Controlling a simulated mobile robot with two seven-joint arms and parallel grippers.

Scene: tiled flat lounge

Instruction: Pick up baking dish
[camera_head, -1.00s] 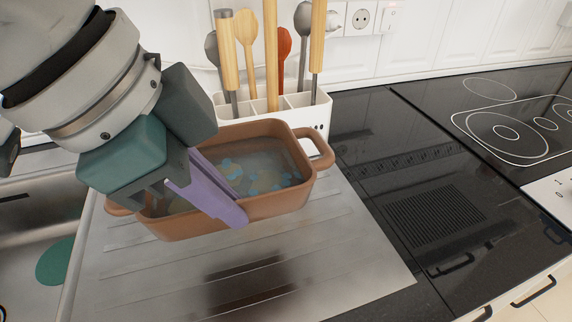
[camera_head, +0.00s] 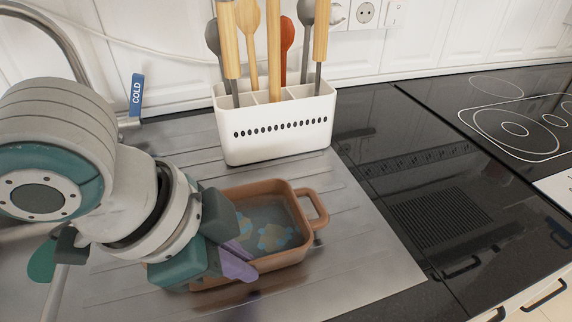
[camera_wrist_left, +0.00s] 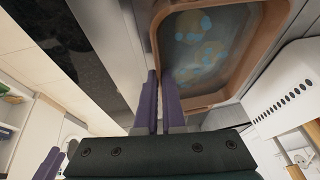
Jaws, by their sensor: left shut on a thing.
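The baking dish (camera_head: 301,214) is brown and rectangular, with a loop handle at its right end and a blue-spotted inside. It is low over the metal drainboard; I cannot tell whether its base touches. My left gripper (camera_head: 238,262) comes in from the left, its purple fingers shut on the dish's near wall and hiding the left end. In the left wrist view, the fingers (camera_wrist_left: 151,98) pinch the rim beside the dish (camera_wrist_left: 205,98). A small purple shape at the lower left of that view may be my right gripper (camera_wrist_left: 48,165), too cut off to read.
A white utensil holder (camera_head: 285,140) with several tall utensils stands right behind the dish. A tap (camera_head: 65,35) rises at the left. The black counter and hob (camera_head: 515,130) at the right are clear. The drainboard (camera_head: 365,265) is bare to the right.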

